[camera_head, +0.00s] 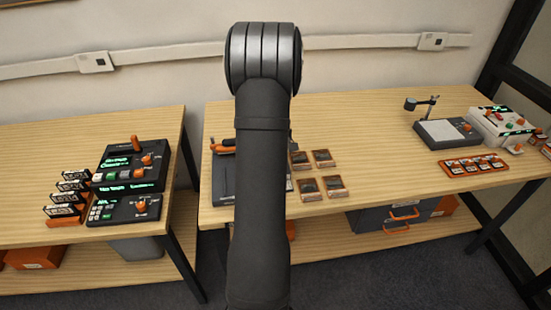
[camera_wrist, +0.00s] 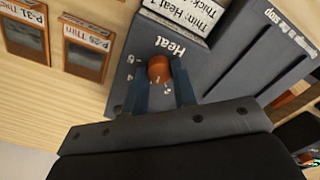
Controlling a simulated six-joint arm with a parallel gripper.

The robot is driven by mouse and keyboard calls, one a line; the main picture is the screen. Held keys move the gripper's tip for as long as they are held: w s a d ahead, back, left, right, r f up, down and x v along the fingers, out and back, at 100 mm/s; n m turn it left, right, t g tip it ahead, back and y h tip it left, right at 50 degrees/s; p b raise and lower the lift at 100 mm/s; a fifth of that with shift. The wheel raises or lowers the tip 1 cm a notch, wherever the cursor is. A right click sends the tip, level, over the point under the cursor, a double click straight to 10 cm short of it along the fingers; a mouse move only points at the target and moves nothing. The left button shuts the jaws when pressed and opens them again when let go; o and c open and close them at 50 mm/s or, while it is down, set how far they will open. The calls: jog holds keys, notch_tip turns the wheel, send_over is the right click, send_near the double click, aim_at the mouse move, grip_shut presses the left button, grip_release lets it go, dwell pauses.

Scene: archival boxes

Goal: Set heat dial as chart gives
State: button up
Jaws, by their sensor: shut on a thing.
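The orange heat dial (camera_wrist: 158,68) sits on a dark grey machine (camera_wrist: 215,75) beside the word "Heat", with small scale marks around it. My gripper (camera_wrist: 160,84) has its two blue fingers on either side of the dial and is shut on it. The dial's exact setting is too small to read surely. The white chart (camera_wrist: 176,18) above it reads "Thin: Heat 1" and a cut-off "Thick" line. In the head view, the machine (camera_head: 222,180) is partly hidden behind my arm, and the gripper and dial are hidden.
On the right table are a grey scale-like device (camera_head: 447,133) and an orange tray (camera_head: 472,165). Dark control boxes (camera_head: 130,165) stand on the left table.

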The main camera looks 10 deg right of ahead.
jog(key=shift+m, duration=0.7)
jog(key=o, duration=1)
jog(key=shift+r, duration=0.1)
notch_tip(320, 180, up, 17)
notch_tip(320, 180, down, 17)
jog(key=shift+f, duration=0.1)
dwell(0.6)
